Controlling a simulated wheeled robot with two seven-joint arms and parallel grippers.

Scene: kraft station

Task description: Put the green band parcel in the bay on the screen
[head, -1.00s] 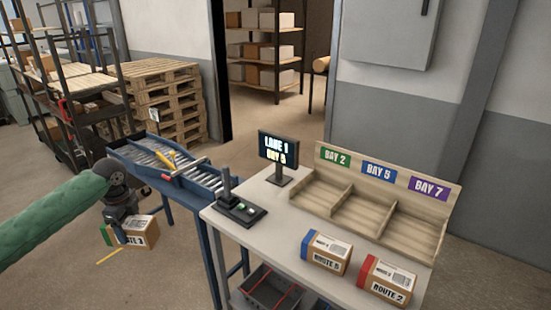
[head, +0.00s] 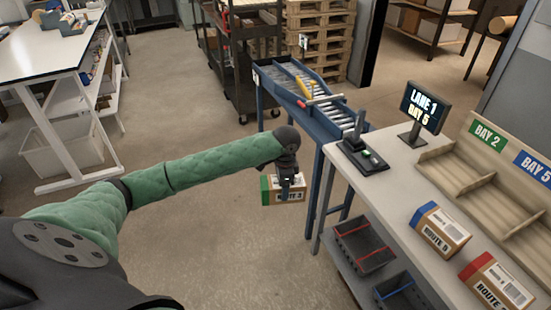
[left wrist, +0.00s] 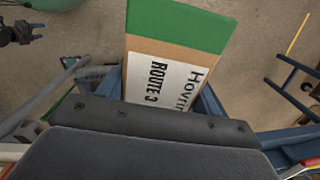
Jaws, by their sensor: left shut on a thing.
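My left gripper (head: 288,178) is shut on the green band parcel (head: 290,197), a brown box with a green end and a white ROUTE 3 label. It hangs above the floor, left of the workbench and in front of the conveyor. The parcel (left wrist: 165,62) also fills the middle of the left wrist view. The screen (head: 424,107) reads LANE 1, BAY 5. The bay 5 compartment (head: 530,228), under the blue BAY 5 sign (head: 534,168), is partly cut off at the right edge. A dark gripper shape, apparently my right gripper (left wrist: 20,33), shows at the wrist view's top left; its jaws are unclear.
The blue roller conveyor (head: 305,95) stands behind the parcel. A blue-banded parcel (head: 440,230) and a red-banded parcel (head: 497,283) stand on the workbench (head: 390,190) before the bays. Dark bins (head: 365,245) sit on its lower shelf. Floor to the left is open.

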